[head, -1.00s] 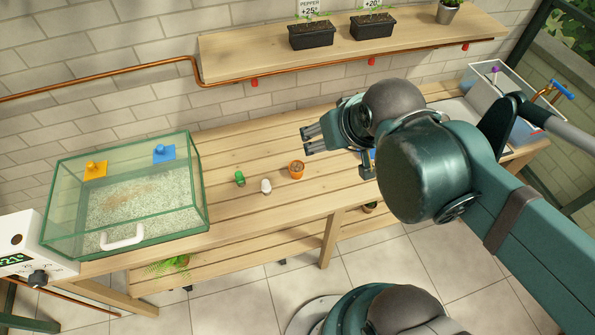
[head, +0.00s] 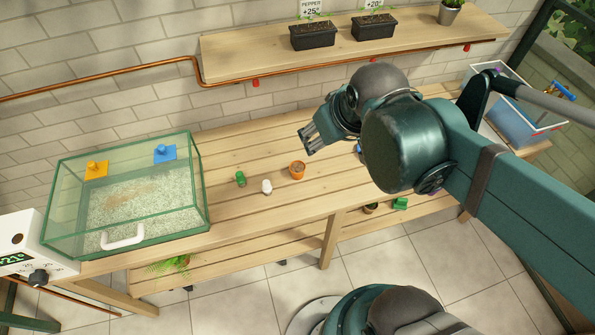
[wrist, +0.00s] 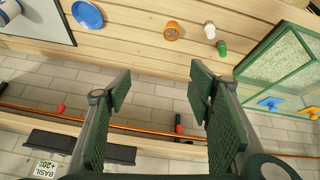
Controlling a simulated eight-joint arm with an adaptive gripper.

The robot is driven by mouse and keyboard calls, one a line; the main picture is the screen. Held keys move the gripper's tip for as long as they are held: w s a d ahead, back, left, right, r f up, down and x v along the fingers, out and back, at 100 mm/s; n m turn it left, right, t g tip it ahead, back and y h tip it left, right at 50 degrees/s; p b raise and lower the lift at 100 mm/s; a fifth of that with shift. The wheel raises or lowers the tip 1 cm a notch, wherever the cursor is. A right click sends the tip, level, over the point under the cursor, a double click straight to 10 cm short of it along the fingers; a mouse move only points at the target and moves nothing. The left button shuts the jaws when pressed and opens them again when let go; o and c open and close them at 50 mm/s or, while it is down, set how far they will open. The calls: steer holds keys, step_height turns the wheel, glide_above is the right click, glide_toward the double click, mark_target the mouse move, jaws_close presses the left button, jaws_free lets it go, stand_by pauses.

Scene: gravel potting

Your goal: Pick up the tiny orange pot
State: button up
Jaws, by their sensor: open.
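The tiny orange pot (head: 297,170) stands upright on the wooden bench, with something brown inside. In the wrist view the orange pot (wrist: 173,31) is at the top, beyond the fingers. My gripper (head: 307,142) is open and empty, above and behind the pot in the head view, apart from it. In the wrist view the two green-padded fingers of my gripper (wrist: 158,88) are spread wide with only wall and bench edge between them.
Left of the pot stand a small white item (head: 266,187) and a small green one (head: 240,178). A glass gravel tank (head: 207,215) is at the bench's left. A shelf (head: 270,62) with planters and a copper pipe run behind.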

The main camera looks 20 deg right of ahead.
steer(key=w+a+f+n+g, duration=0.1)
steer(key=w+f+n+g, duration=0.2)
steer(key=w+f+n, duration=0.5)
steer(key=n+g, duration=0.3)
steer(key=n, duration=0.4)
glide_above(297, 167)
steer(key=f, duration=1.2)
steer(key=shift+s+d+f, duration=0.1)
steer(key=shift+d+f, duration=0.2)
steer(key=shift+f+n+b, duration=0.3)
steer(key=shift+f+n, duration=0.1)
steer(key=shift+f, duration=0.55)
steer(key=shift+a+f, duration=0.1)
steer(key=shift+f, duration=0.05)
steer(key=shift+f, duration=1.15)
steer(key=shift+f, duration=0.1)
steer(key=shift+a+f+b, duration=0.1)
steer(key=shift+f+b, duration=0.6)
steer(key=shift+f, duration=1.8)
steer(key=shift+c, duration=0.5)
steer(key=c, duration=0.9)
